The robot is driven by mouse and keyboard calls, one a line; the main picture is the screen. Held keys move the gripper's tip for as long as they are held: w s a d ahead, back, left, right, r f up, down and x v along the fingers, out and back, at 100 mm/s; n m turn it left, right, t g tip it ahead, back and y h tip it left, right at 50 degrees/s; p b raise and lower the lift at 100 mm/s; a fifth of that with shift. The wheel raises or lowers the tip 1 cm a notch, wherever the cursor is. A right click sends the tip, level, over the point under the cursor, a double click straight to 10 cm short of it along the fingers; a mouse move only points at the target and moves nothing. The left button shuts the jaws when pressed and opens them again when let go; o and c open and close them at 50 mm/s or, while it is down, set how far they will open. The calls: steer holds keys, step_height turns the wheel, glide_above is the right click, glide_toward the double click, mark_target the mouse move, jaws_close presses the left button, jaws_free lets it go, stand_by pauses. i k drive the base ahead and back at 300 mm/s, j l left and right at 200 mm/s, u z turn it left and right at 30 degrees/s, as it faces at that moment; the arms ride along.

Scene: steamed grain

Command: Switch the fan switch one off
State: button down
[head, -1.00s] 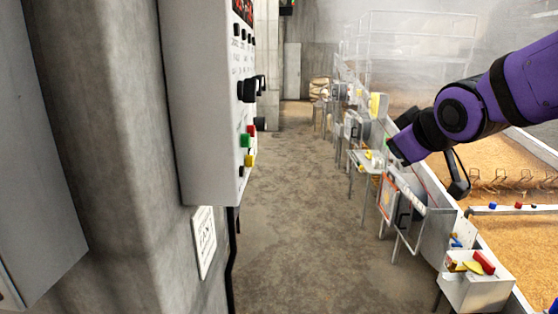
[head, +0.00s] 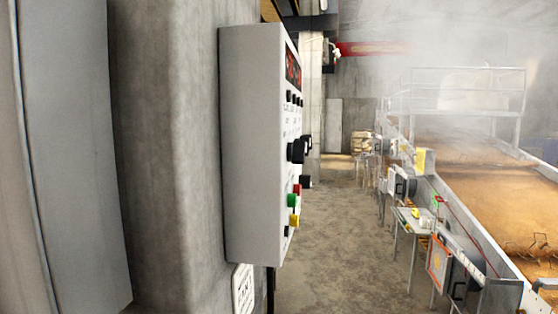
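A grey control panel box (head: 250,150) is fixed to the concrete wall left of centre in the head view. Its front faces right and shows at a steep slant. It carries red displays (head: 292,70), a row of small black knobs (head: 292,97), larger black switches (head: 296,151), and green (head: 292,200) and yellow (head: 293,221) buttons. I cannot tell which control is fan switch one, nor its position. My gripper and arm are out of the frame.
A concrete pillar (head: 165,150) and a grey cabinet (head: 65,160) stand at left. A grain bed (head: 480,170) with steam above it runs along the right, with small tables and boxes (head: 412,218) beside it. The floor aisle (head: 345,230) between is clear.

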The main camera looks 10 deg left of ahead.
mark_target(295, 150)
steer(key=l+u, duration=0.2)
steer(key=u, duration=0.25)
steer(key=l+u, duration=0.2)
steer(key=u, duration=0.3)
steer(key=k, duration=0.05)
